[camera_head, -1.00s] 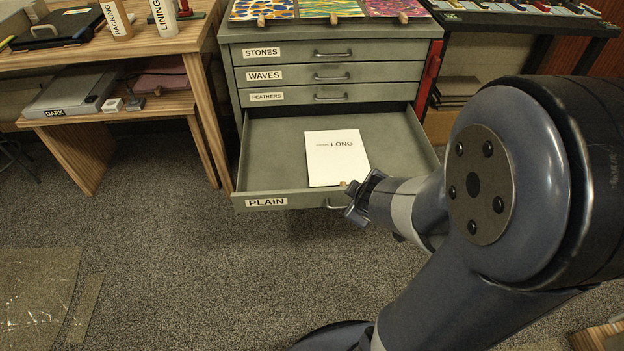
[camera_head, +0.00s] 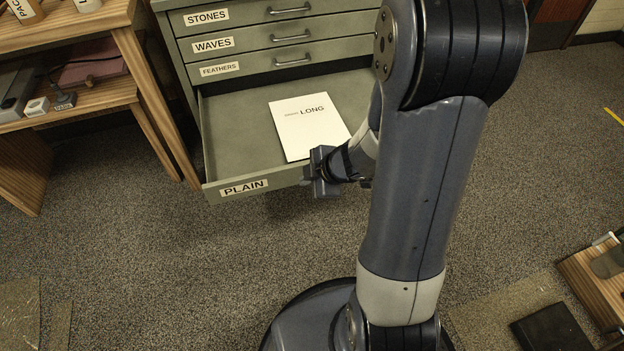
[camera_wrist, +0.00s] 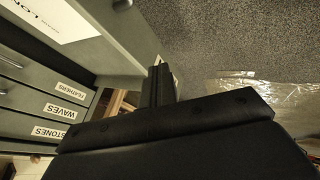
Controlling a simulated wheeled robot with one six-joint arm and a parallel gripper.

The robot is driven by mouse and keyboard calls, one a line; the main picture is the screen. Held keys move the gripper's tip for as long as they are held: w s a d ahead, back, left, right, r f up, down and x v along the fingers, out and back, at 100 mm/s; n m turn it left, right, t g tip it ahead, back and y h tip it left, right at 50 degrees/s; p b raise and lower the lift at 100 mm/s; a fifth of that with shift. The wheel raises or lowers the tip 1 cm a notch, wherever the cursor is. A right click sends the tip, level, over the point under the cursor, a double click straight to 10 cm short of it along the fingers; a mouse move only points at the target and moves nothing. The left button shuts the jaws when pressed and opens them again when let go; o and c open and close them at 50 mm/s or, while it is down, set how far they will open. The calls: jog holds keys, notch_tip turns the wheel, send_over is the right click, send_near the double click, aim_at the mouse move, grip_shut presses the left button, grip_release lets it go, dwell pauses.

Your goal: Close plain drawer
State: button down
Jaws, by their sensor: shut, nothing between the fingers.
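The plain drawer (camera_head: 222,170) is the lowest drawer in view of a grey-green cabinet, labelled PLAIN, and it stands pulled out. A white sheet marked LONG (camera_head: 309,127) lies in it. My gripper (camera_head: 318,172) is shut and empty, at the right part of the drawer's front. It hides the drawer's handle in the head view; whether it touches the front I cannot tell. In the wrist view my shut gripper fingers (camera_wrist: 160,84) point toward the drawer front, and part of the sheet (camera_wrist: 55,18) shows at the top left.
Shut drawers labelled STONES, WAVES (camera_head: 255,41) and FEATHERS sit above. A wooden bench (camera_head: 150,125) stands close on the left. A wooden piece with dark items (camera_head: 595,285) is at the lower right.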

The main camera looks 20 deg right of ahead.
aim_at(284, 176)
jog(key=w+f+b, duration=0.1)
jog(key=w, duration=0.1)
jog(key=w+a+f+b, duration=0.1)
jog(key=w+f, duration=0.1)
jog(key=w+a+f, duration=0.1)
jog(key=w, duration=0.1)
jog(key=shift+a+f+b, duration=0.1)
jog(key=shift+f+b, duration=0.15)
jog(key=shift+b, duration=0.15)
jog(key=shift+w, duration=0.3)
